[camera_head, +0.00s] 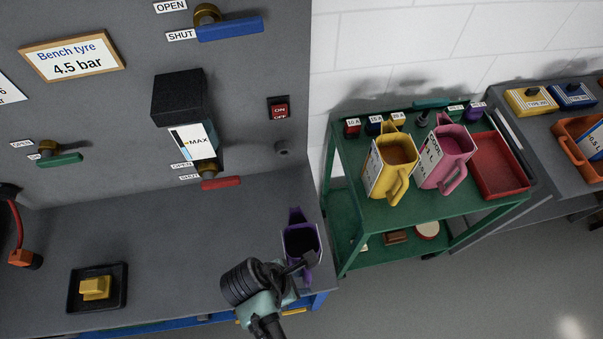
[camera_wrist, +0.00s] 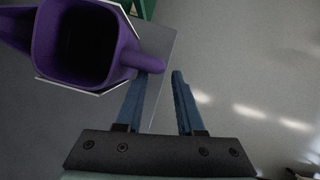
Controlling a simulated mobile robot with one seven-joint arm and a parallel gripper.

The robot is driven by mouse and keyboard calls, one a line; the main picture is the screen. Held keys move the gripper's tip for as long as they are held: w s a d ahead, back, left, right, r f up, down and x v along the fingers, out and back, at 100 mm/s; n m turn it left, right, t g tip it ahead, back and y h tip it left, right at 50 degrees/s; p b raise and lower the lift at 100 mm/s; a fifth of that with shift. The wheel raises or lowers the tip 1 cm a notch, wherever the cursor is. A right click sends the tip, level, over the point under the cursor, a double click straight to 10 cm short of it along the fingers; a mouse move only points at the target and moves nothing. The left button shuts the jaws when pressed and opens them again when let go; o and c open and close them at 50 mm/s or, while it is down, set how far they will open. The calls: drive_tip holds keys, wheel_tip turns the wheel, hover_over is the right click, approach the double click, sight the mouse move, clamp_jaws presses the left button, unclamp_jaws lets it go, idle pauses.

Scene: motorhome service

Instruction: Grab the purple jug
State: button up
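The purple jug (camera_head: 296,219) stands upright at the right end of the grey bench in the head view, its lower part partly hidden by my gripper (camera_head: 303,262). In the wrist view the jug (camera_wrist: 112,28) fills the upper left, its dark opening facing the camera. I cannot tell whether the left finger touches the handle.
A green trolley (camera_head: 452,212) to the right holds a yellow jug (camera_head: 380,181), a pink jug (camera_head: 433,175) and a red tray (camera_head: 518,184). A black tray (camera_head: 75,302) with a yellow block lies on the bench at left. A red valve handle (camera_head: 222,183) sticks out from the panel.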

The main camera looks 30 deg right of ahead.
drive_tip(key=shift+w+p+x, duration=0.2)
drive_tip(key=shift+p+x, duration=0.25)
drive_tip(key=shift+x, duration=2.55)
drive_tip(key=shift+a, duration=0.1)
clamp_jaws()
